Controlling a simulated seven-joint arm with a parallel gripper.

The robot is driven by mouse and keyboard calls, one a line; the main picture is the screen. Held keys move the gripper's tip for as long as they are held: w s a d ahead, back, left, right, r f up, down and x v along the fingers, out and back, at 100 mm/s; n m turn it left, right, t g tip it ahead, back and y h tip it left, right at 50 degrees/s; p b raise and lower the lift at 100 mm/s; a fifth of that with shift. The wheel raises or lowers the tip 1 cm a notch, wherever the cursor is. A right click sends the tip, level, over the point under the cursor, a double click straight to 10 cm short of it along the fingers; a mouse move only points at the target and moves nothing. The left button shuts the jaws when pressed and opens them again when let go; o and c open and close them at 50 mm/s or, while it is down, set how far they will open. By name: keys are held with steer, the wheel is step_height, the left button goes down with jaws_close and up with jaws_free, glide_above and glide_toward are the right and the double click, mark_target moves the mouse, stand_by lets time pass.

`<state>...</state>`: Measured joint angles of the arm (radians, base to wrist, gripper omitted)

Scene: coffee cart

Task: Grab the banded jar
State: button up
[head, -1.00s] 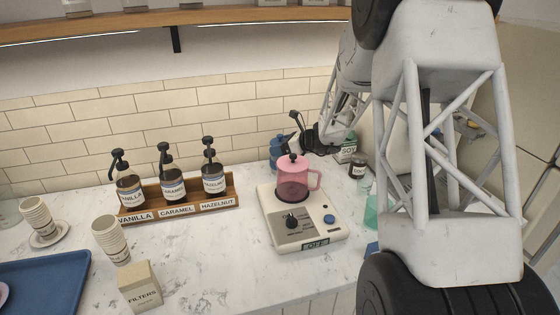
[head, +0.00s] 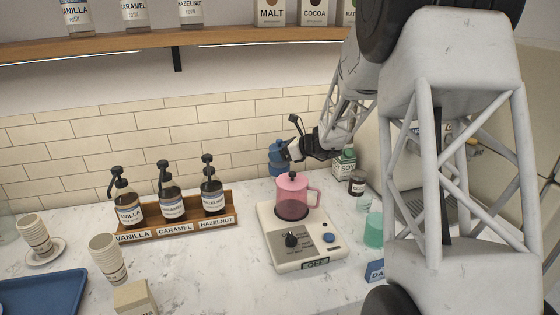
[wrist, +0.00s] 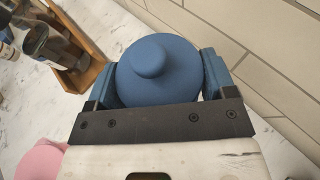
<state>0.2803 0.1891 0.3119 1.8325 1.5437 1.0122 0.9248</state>
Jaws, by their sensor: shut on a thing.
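A blue jar (head: 277,158) stands upright behind the pink lidded pot on the scale. Its base is partly hidden, so I cannot tell whether it touches the counter. In the wrist view its round blue lid (wrist: 158,72) with a knob fills the space between my fingers. No bands are clear at this size. My gripper (head: 287,150) is at the jar from the right and is shut on it, with one finger on each side.
The pink pot (head: 291,198) on a white scale (head: 281,249) is close in front. A syrup rack (head: 180,230) stands to the left. A soy box (head: 344,163) and a dark jar (head: 357,182) stand to the right. The tiled wall (head: 120,130) is close behind.

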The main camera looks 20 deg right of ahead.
mark_target(280, 140)
steer(key=shift+r, duration=2.6)
